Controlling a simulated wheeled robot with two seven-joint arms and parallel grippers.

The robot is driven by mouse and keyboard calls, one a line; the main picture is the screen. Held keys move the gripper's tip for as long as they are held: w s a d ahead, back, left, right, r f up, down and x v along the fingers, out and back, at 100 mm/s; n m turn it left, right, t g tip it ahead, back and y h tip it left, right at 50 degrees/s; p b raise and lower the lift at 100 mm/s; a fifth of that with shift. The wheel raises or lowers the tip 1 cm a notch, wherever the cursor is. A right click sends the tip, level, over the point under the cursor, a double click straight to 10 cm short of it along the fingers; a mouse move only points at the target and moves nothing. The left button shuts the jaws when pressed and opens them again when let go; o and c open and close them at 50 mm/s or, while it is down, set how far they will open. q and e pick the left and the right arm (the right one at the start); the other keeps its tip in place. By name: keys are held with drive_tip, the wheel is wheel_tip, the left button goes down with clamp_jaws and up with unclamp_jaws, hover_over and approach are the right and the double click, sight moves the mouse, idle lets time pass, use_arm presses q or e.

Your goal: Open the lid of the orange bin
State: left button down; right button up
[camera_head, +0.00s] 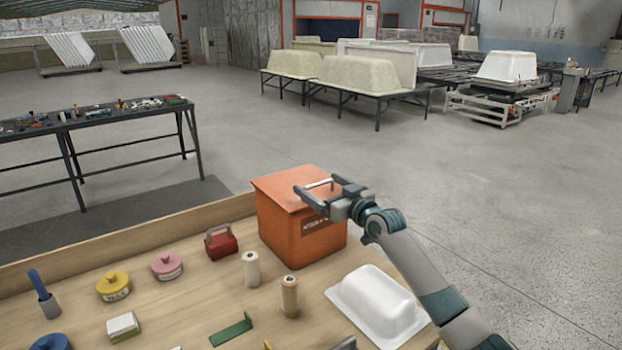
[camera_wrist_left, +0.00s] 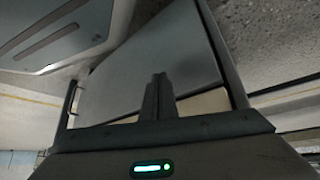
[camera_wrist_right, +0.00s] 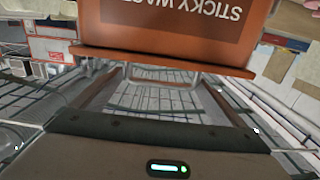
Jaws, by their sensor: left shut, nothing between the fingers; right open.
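The orange bin (camera_head: 290,230) stands at the far right corner of the wooden table, its lid (camera_head: 285,188) down. A light bar handle (camera_head: 319,184) is on the lid's front edge side. My right gripper (camera_head: 316,186) is at the lid, open, with its fingers on either side of the handle; whether they touch it cannot be told. In the right wrist view the bin's lettered face (camera_wrist_right: 190,22) appears upside down, and the metal handle (camera_wrist_right: 165,82) lies between the spread fingers. My left gripper (camera_wrist_left: 158,82) is shut and empty in its wrist view, and out of the head view.
Open floor is beyond.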

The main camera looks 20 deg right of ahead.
sight(311, 190)
drive_tip(key=shift+x, duration=2.55)
use_arm(q)
drive_tip(key=shift+w+d+r, duration=0.3)
drive_tip(key=shift+w+d, duration=0.15)
drive_tip(key=shift+d, duration=0.05)
drive_tip(key=shift+a, duration=0.1)
